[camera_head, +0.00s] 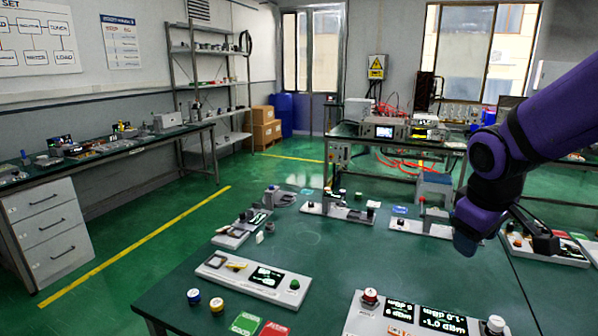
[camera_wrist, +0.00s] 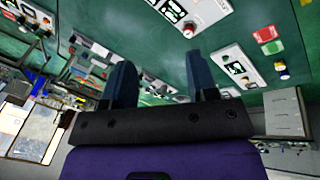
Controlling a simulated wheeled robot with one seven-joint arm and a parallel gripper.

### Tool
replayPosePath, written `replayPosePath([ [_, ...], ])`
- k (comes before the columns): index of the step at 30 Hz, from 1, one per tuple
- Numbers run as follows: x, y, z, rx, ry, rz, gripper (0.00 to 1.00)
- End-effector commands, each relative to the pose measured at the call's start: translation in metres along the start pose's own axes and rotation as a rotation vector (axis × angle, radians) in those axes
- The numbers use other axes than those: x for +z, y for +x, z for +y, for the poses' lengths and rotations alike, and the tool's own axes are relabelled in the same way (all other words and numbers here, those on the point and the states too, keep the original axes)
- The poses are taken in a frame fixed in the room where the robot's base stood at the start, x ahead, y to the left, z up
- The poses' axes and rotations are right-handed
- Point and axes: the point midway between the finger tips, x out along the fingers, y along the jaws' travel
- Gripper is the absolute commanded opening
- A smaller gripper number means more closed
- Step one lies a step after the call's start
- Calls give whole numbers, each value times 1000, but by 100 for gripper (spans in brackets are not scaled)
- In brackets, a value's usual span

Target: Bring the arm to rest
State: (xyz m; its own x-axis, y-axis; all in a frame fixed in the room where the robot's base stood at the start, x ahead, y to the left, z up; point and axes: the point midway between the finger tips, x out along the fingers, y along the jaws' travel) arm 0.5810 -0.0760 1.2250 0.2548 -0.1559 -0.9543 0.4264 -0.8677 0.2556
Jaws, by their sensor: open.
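My purple arm reaches in from the right edge in the head view, and my gripper (camera_head: 466,240) hangs over the right part of the green table (camera_head: 345,265). In the wrist view my gripper (camera_wrist: 164,84) shows two dark blue fingers set well apart with nothing between them. The gripper is open and empty. In the head view its fingers are mostly hidden behind the wrist.
Below are a panel with black displays (camera_head: 425,318), a grey panel (camera_head: 252,278), yellow-and-blue knobs (camera_head: 217,306), a green card (camera_head: 246,323) and a red card (camera_head: 274,329). Several small devices line the table's far side. The table's middle is clear.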

Motion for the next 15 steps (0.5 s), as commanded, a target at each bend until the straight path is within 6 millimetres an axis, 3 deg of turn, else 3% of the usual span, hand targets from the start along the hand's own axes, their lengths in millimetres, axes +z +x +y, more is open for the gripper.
replayPosePath([
  [6,34,-54,-10,8,175,71,53],
  [15,84,-106,-32,-44,397,177,53],
])
